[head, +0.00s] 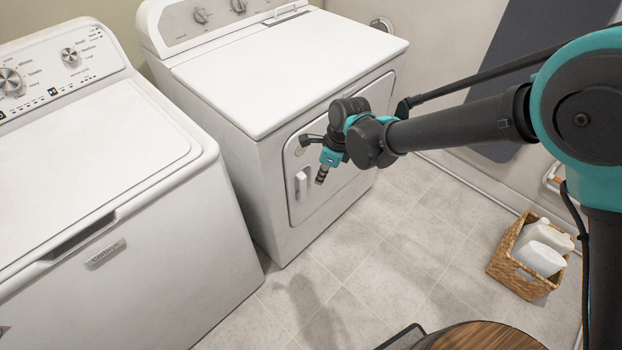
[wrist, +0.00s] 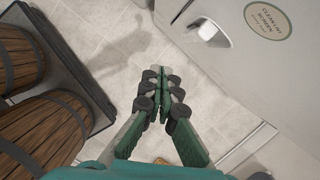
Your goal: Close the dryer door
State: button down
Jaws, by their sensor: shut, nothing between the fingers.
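The dryer (head: 290,75) is the white machine right of the washer. Its front door (head: 342,188) looks flush with the front panel, with no clear gap at its edge. The door's white handle (head: 301,186) is at its left side and also shows at the top of the wrist view (wrist: 212,33). My gripper (head: 321,178) is just in front of the door, right of the handle, with its fingers pointing down. In the wrist view its fingers (wrist: 164,76) are together and empty, apart from the handle. I cannot tell if it touches the door.
The washer (head: 110,190) stands at left. Wooden barrel-like objects (wrist: 48,128) lie left in the wrist view. The tiled floor (head: 390,250) before the dryer is clear.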

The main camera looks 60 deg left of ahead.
jog(key=s+v, duration=0.1)
jog(key=v, duration=0.8)
jog(key=shift+d, duration=0.25)
jog(key=shift+w+r, duration=0.1)
jog(key=shift+r, duration=0.05)
